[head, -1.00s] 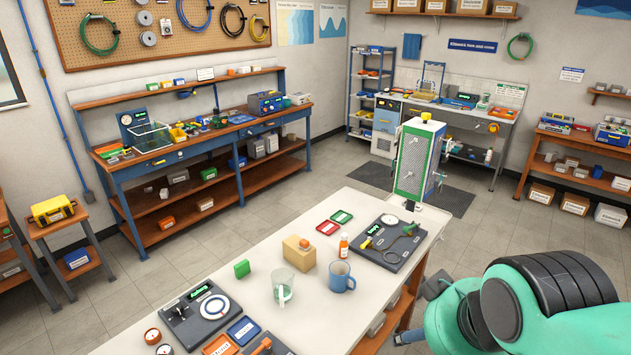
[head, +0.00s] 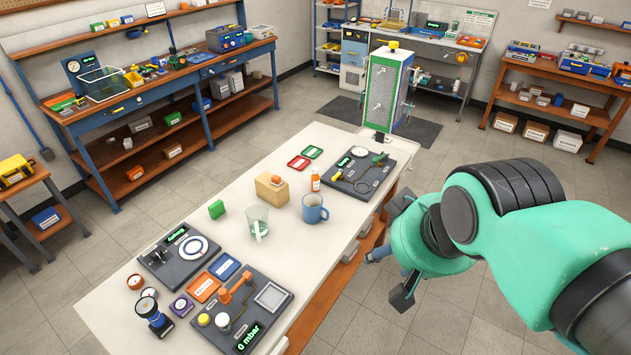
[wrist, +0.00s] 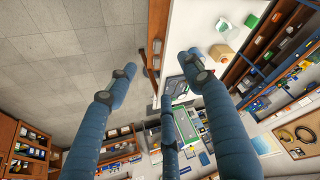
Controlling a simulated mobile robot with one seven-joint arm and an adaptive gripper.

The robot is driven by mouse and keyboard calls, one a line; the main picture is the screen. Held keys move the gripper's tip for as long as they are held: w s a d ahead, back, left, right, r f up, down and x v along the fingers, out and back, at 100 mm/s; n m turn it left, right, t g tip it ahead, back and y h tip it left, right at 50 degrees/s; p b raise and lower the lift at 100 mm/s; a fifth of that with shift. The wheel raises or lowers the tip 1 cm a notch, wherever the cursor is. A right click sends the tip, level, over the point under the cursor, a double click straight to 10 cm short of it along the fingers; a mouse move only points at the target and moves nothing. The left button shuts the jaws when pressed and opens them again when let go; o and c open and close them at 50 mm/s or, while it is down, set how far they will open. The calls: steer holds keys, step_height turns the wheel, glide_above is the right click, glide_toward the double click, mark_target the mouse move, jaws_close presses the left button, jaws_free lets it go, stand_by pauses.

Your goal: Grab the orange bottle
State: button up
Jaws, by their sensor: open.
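The orange bottle (head: 315,182) stands upright on the white table, a small bottle with a pale cap, just behind the blue mug (head: 314,209) and left of a dark test board (head: 352,182). My gripper (head: 393,255) is off the table's right side, to the right of the bottle and apart from it. In the wrist view my gripper (wrist: 158,72) has its blue fingers spread with nothing between them. I cannot make out the bottle in the wrist view; a finger may hide it.
Dark test boards lie at the front. Floor right of the table is clear.

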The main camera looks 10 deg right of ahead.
steer(key=w+r+n, duration=0.1)
steer(key=w+r, duration=0.1)
steer(key=w, duration=0.6)
steer(key=w+r+n, duration=0.1)
steer(key=w+r, duration=0.1)
steer(key=w, duration=0.6)
steer(key=n+g+y+p, duration=0.1)
steer(key=n+y+p, duration=0.1)
steer(key=n+p, duration=0.1)
glide_above(316, 175)
steer(key=s+d, duration=0.2)
steer(key=s, duration=0.2)
step_height(316, 175, down, 30)
steer(key=r, duration=0.1)
steer(key=shift+w+f, duration=0.1)
steer(key=shift+f, duration=0.15)
steer(key=shift+f+g, duration=0.1)
steer(key=shift+g, duration=0.2)
steer(key=shift+x, duration=4.2)
